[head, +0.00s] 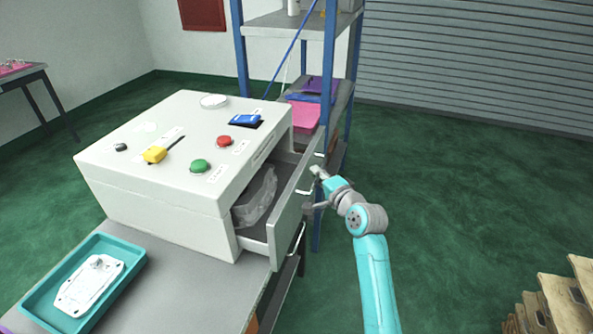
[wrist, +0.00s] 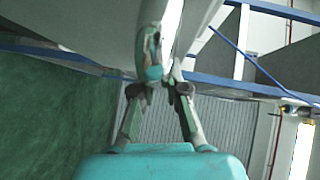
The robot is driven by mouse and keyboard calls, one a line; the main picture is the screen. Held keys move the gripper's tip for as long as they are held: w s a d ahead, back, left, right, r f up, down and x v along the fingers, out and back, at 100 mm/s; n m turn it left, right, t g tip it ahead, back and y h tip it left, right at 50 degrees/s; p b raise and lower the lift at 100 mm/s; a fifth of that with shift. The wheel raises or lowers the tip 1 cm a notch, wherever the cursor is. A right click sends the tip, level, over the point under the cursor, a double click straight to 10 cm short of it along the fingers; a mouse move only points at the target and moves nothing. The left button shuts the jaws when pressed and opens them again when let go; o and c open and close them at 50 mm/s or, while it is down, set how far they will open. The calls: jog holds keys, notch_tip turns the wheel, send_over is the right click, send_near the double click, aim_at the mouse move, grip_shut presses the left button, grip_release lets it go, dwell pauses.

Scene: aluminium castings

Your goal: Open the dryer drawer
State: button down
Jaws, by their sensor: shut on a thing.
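The dryer is a large white box (head: 150,205) on a grey table in the head view, with buttons on its sloped top. Its drawer (head: 287,215) stands partly pulled out of the right side, and a translucent, pale shape (head: 257,197) shows inside. My gripper (head: 316,176) is at the outer face of the drawer front, by its handle (head: 304,192). In the wrist view my gripper (wrist: 159,78) has its fingers closed together on the handle, close to the pale drawer front. The fingers hide much of the grip.
A teal tray (head: 38,307) with a white casting (head: 90,284) lies on the table (head: 195,298) at front left. A blue-post shelf rack (head: 329,75) stands behind the drawer. Wooden pallets (head: 560,300) are at lower right. Green floor to the right is clear.

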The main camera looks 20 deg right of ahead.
jog(key=s+d, duration=0.7)
jog(key=d, duration=0.2)
jog(key=s+d, duration=0.6)
jog(key=d, duration=0.3)
jog(key=shift+s+d, duration=0.35)
jog(key=shift+d, duration=0.05)
jog(key=c, duration=1.2)
grip_release()
jog(key=s, duration=0.4)
jog(key=s+d+r, duration=0.1)
jog(key=s, duration=0.6)
jog(key=shift+s+d+r, duration=0.3)
jog(key=shift+s+d, duration=0.05)
